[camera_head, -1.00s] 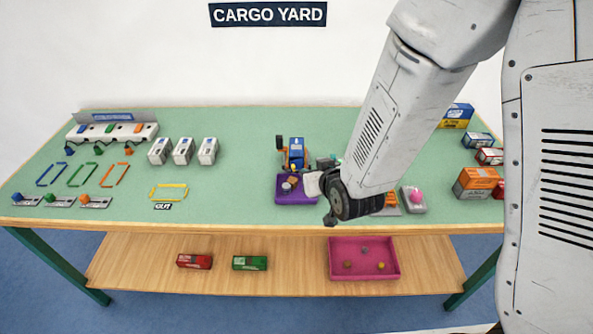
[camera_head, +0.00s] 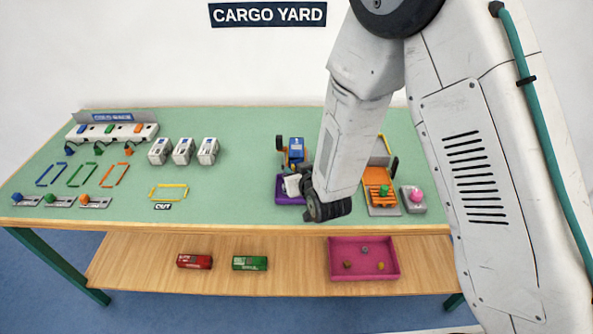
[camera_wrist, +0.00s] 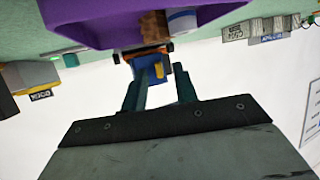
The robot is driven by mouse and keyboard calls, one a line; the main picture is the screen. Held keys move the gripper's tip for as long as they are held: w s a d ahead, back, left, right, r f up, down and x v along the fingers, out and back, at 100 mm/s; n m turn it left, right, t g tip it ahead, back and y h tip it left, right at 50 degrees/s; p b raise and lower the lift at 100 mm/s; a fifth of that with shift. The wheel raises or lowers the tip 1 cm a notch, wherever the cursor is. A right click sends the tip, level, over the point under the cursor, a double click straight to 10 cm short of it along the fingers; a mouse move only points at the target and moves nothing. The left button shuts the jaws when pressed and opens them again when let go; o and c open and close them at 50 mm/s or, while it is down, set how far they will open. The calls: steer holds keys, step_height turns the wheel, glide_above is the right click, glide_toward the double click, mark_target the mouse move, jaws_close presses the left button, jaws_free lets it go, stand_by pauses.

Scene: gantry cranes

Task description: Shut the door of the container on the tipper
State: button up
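The tipper (camera_head: 284,155) stands mid-table behind a purple tray, with a blue container (camera_head: 297,146) on it. An orange piece shows at the container's left side; I cannot tell how far the door stands open. My gripper (camera_head: 293,186) is low in front of the tipper, over the purple tray, and hides part of both. In the wrist view the blue container (camera_wrist: 186,88) shows small beyond my gripper (camera_wrist: 160,76), with orange and yellow parts beside it. The two dark fingers are apart, with nothing seen held between them.
The purple tray (camera_head: 283,198) holds small items, seen close in the wrist view (camera_wrist: 95,22). An orange ramp-like unit (camera_head: 381,196) and a pink button box (camera_head: 413,200) stand to the right. Three white blocks (camera_head: 183,151) stand left. The table front around the yellow outline (camera_head: 169,192) is clear.

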jaws_close()
steer(key=shift+w+a+m+t+h, duration=0.25)
steer(key=shift+a+m+h, duration=0.2)
steer(key=shift+m+h, duration=0.4)
steer(key=shift+w+a+m+h, duration=0.15)
steer(key=shift+a+m+h, duration=0.05)
steer(key=shift+m+h, duration=0.6)
steer(key=shift+w+a+m+h, duration=0.15)
steer(key=shift+m+h, duration=0.4)
steer(key=shift+h, duration=0.4)
